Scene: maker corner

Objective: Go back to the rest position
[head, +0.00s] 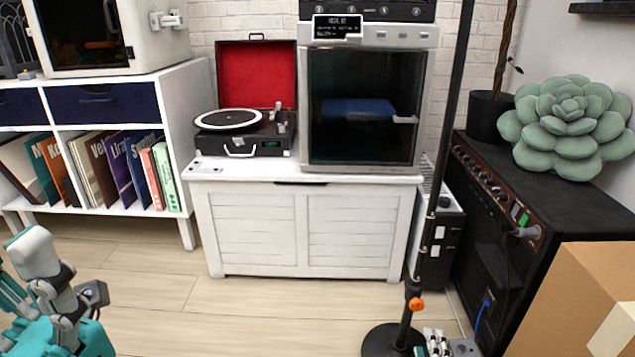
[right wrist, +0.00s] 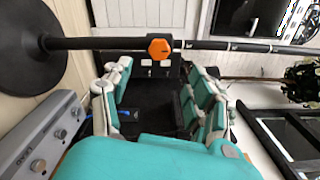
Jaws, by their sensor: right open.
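My right gripper (head: 436,346) shows only as white and teal fingertips at the bottom edge of the head view, beside the foot of the stand. In the right wrist view its two teal-padded fingers (right wrist: 162,100) are spread apart, with nothing held between them. My left gripper (head: 42,275), teal and white, is at the lower left of the head view, over the floor. It is partly cut off by the frame edge, and its opening is unclear.
A black stand (head: 408,325) with an orange knob rises close to my right gripper; its pole crosses the right wrist view. A black amplifier (head: 485,230) and cardboard box (head: 575,295) stand right. A white cabinet (head: 300,230) stands ahead. The floor (head: 240,320) between my arms is clear.

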